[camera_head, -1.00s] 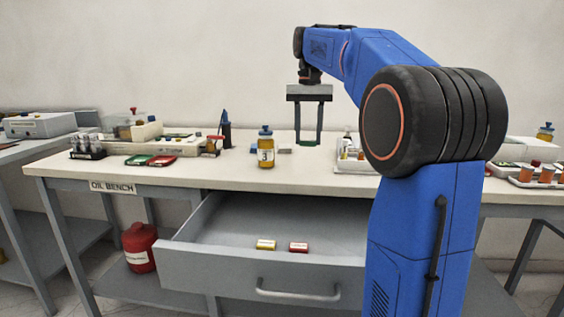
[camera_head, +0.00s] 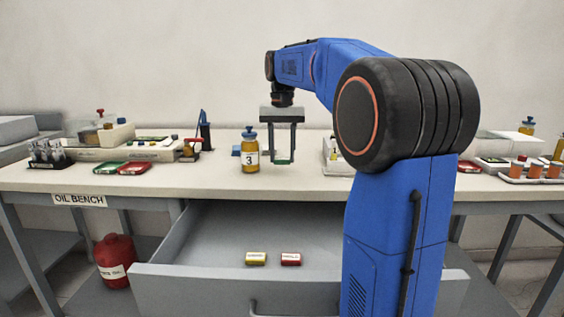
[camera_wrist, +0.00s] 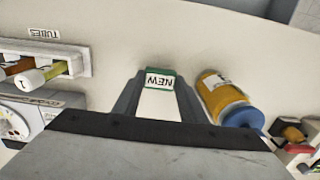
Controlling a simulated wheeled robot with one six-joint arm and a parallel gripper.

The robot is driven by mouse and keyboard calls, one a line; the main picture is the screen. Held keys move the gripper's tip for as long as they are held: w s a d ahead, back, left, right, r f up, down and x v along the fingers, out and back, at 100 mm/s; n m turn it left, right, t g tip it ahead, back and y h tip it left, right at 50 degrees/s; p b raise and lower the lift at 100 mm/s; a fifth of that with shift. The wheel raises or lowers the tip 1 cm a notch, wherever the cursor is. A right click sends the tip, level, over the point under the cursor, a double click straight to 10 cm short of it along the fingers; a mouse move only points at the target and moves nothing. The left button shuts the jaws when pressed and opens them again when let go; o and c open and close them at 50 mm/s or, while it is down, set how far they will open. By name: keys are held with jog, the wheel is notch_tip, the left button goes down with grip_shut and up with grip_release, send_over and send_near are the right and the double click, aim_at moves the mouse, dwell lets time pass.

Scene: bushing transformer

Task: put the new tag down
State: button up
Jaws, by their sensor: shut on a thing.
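The new tag (camera_wrist: 160,80) is a small green piece with a white label reading NEW, which appears upside down in the wrist view. My gripper (camera_head: 283,158) is shut on it, with one finger on each side. In the head view my gripper points down over the oil bench (camera_head: 215,182), right of the bottle labelled 3 (camera_head: 249,152). The tag is a small green patch between the fingertips there. I cannot tell whether it touches the bench top.
The amber bottle with a blue cap stands close beside one finger in the wrist view (camera_wrist: 222,97). A white tray (camera_head: 337,167) is to the right. The open drawer (camera_head: 215,245) holds a yellow tag (camera_head: 256,258) and a red tag (camera_head: 291,259). The front bench top is clear.

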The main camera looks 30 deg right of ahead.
aim_at(282, 159)
jog(key=shift+f, duration=1.35)
jog(key=shift+f, duration=0.15)
jog(key=o, duration=1)
notch_tip(282, 159, up, 12)
jog(key=shift+r, duration=0.15)
